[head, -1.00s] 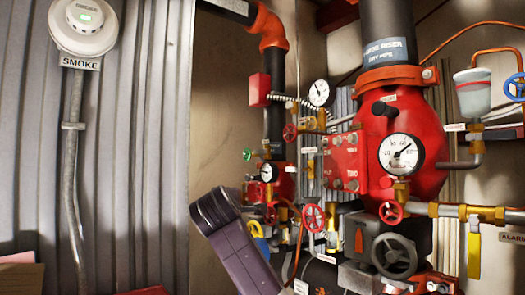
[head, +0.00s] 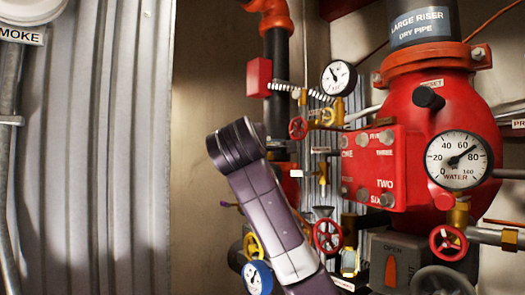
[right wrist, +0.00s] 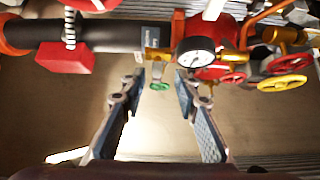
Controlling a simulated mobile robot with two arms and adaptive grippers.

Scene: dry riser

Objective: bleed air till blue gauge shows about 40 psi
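The blue-rimmed gauge (head: 257,278) is low in the head view, beside my arm, with a white face. Its needle is too small to read. My right gripper (right wrist: 160,80) is open in the right wrist view. Its two fingers stand on either side of a small green valve handle (right wrist: 159,86), with gaps and nothing visibly gripped; contact cannot be told. A brass fitting (right wrist: 153,62) is just above the handle. In the head view my arm hides that area and no fingertips show. My left gripper is not in view.
A large red riser valve (head: 425,130) carries a WATER gauge (head: 459,159) at right. A black-rimmed gauge (head: 338,78) is higher up. Red handwheels (head: 328,236) and a yellow handwheel (head: 253,246) crowd around my arm.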

